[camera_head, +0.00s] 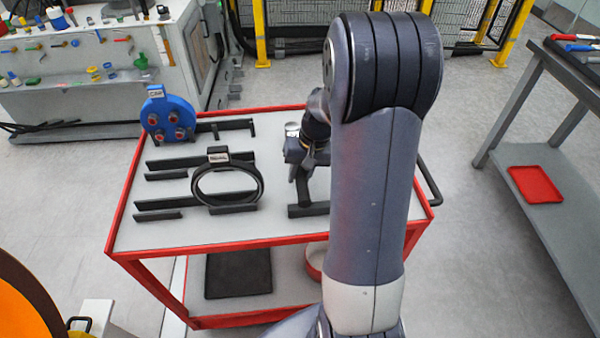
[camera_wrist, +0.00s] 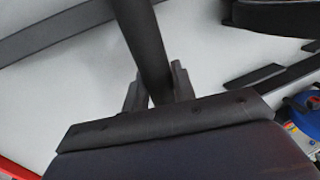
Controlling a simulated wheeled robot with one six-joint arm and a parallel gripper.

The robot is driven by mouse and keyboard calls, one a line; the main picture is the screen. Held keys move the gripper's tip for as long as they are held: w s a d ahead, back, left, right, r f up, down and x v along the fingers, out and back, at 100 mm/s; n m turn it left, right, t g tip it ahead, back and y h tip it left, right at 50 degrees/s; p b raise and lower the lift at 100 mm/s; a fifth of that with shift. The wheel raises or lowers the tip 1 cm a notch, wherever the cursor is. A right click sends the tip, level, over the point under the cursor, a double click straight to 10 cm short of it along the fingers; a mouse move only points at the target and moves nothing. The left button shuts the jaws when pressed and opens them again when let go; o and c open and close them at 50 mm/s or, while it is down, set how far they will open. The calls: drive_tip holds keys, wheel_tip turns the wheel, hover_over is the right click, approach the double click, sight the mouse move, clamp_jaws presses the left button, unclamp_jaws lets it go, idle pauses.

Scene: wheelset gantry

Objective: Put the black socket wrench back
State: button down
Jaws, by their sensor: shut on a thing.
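The black socket wrench (camera_wrist: 147,45) shows in the wrist view as a dark bar running from the top edge down between my fingers. My gripper (camera_wrist: 158,88) is shut on it. In the head view my gripper (camera_head: 303,160) is over the right part of the red-edged cart (camera_head: 225,235), pointing down. A dark, low bracket (camera_head: 308,210) lies on the cart top just below it. My arm hides the right part of the cart top. I cannot tell in the head view where the wrench ends or whether it touches the bracket.
A black ring (camera_head: 228,204) with a label stands on dark rails left of my gripper. A blue round part (camera_head: 168,118) with red spots stands at the cart's back left. A workbench with a red tray (camera_head: 535,184) is at right. White cart surface shows between the rails.

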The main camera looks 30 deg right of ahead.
drive_tip(key=shift+f+b, duration=0.45)
drive_tip(key=shift+f, duration=0.05)
drive_tip(key=c, duration=1.1)
unclamp_jaws()
drive_tip(key=v, duration=1)
drive_tip(key=shift+d+r, duration=0.1)
drive_tip(key=shift+r, duration=0.25)
drive_tip(key=shift+f, duration=0.1)
drive_tip(key=x, duration=1)
drive_tip(key=shift+f, duration=0.4)
drive_tip(key=shift+r+p, duration=0.3)
drive_tip(key=shift+r, duration=0.15)
